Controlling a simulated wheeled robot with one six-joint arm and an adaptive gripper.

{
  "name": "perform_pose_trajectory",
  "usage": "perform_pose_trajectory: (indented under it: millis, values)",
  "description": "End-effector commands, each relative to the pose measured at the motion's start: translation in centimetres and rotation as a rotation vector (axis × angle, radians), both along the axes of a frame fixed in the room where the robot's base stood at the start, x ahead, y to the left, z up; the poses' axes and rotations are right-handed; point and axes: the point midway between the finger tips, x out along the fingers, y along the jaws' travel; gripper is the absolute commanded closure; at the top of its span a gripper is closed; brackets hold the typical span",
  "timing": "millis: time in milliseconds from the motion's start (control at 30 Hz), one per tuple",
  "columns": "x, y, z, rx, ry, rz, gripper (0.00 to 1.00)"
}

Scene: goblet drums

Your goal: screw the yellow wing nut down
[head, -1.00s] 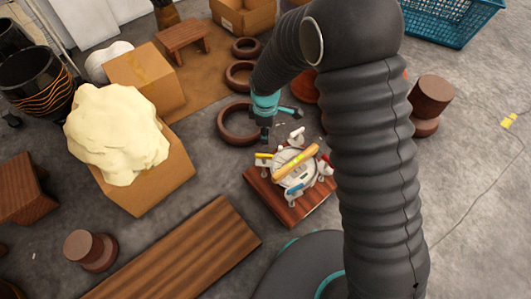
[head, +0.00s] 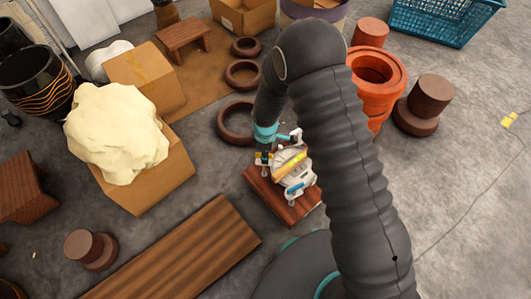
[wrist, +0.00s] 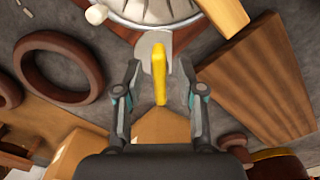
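The yellow wing nut (wrist: 159,75) shows in the wrist view as an upright yellow piece in front of a pale grey lug at the rim of the round fixture (wrist: 150,8). My gripper (wrist: 160,68) is open, with one finger on each side of the wing nut and a gap to both. In the head view my gripper (head: 264,158) is at the left edge of the white fixture (head: 297,181), which sits on a red-brown wooden board (head: 289,207). There the gripper mostly hides the wing nut.
A yellow-orange bar (head: 290,162) lies across the fixture, close to my gripper's right. Brown rings (head: 236,122) lie behind and left. A long plank (head: 185,250) is in front, a cardboard box (head: 150,180) at left, orange drum shells (head: 378,80) at right.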

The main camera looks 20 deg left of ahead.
Motion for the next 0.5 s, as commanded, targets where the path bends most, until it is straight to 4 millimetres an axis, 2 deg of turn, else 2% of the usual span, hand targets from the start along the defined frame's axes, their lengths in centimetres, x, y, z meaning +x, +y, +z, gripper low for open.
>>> perform_pose_trajectory:
  millis: [267,300,433,500]
  values:
    - [0.02,0.03,-0.13,0.000,-0.001,0.000,0.61]
    - [0.02,0.03,-0.13,0.000,-0.001,0.000,0.66]
    - [0.02,0.03,-0.12,0.000,-0.001,0.000,0.99]
    - [0.02,0.02,-0.12,0.000,-0.001,0.000,1.00]
